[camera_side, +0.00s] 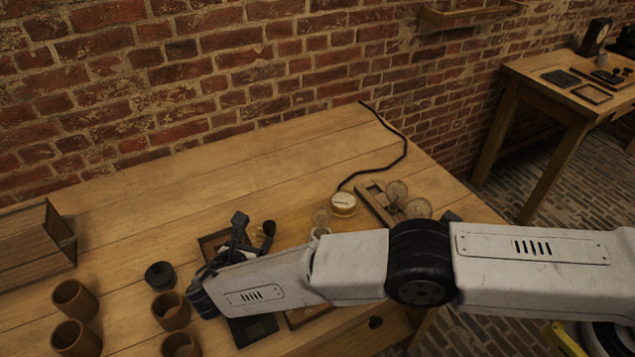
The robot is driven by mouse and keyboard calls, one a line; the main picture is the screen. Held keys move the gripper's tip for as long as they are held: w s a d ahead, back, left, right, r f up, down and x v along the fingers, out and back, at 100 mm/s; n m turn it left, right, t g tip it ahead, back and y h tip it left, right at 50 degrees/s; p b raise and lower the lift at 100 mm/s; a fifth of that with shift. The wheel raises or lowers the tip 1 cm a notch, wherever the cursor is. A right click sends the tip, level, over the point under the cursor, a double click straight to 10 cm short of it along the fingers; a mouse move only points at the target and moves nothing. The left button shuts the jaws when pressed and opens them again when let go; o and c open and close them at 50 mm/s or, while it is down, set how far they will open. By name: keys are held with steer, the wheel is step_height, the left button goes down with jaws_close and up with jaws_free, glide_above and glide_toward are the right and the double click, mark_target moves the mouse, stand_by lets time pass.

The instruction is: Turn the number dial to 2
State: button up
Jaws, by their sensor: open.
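My gripper (252,228) is dark and sits left of the middle of the table, in front of a dark framed tray or board (210,241). Its jaws are open, and I see nothing held between them. A number dial cannot be made out for certain; no numbers are legible. A small round cream-faced device (343,204) with a black cord lies to the right of my gripper. A black round knob-like piece (160,275) lies to the left of my wrist. My arm and wrist hide part of the table and the tray.
Several brown open jars (74,299) stand at the front left. A wooden box (35,245) is at the left edge. Glass bulbs (418,208) and a wooden frame (374,203) are right of the cream device. The back of the wooden table (250,165) is clear, before a brick wall.

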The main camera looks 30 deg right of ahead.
mark_target(270, 226)
steer(key=shift+w+d, duration=0.1)
steer(key=shift+w+d+r+n+t+y, duration=0.3)
steer(key=shift+w+d+n+t, duration=0.1)
steer(key=shift+t, duration=0.15)
steer(key=shift+w+d+r+n+t+y, duration=0.3)
steer(key=shift+w+n+t, duration=0.1)
steer(key=shift+t, duration=0.15)
steer(key=shift+w+d+r+n+t+y, duration=0.15)
steer(key=shift+w+d+n+t+y, duration=0.15)
steer(key=shift+n+t+y, duration=0.35)
steer(key=shift+d+n+y, duration=0.25)
steer(key=shift+n+y, duration=0.1)
steer(key=shift+s+d+n+t+y, duration=0.15)
steer(key=shift+d+n+t+y, duration=0.1)
steer(key=shift+n+y, duration=0.25)
steer(key=shift+s+d+n+t+y, duration=0.15)
steer(key=shift+n+t+y, duration=0.05)
steer(key=shift+n+y, duration=0.25)
steer(key=shift+s+d+n+y, duration=0.15)
steer(key=shift+s+n+y, duration=0.1)
steer(key=shift+y, duration=0.2)
steer(key=shift+s+d+f+n+g+y, duration=0.2)
steer(key=shift+s+d+f+n+y, duration=0.1)
steer(key=shift+s+n+y, duration=0.2)
steer(key=shift+s+d+f+n+g+y, duration=0.2)
steer(key=shift+s+d+f+n+y, duration=0.15)
steer(key=shift+s+y, duration=0.25)
steer(key=shift+s+d+f+n+g+y, duration=0.2)
steer(key=shift+s+d+f+n+y, duration=0.05)
steer(key=shift+s+n+y, duration=0.25)
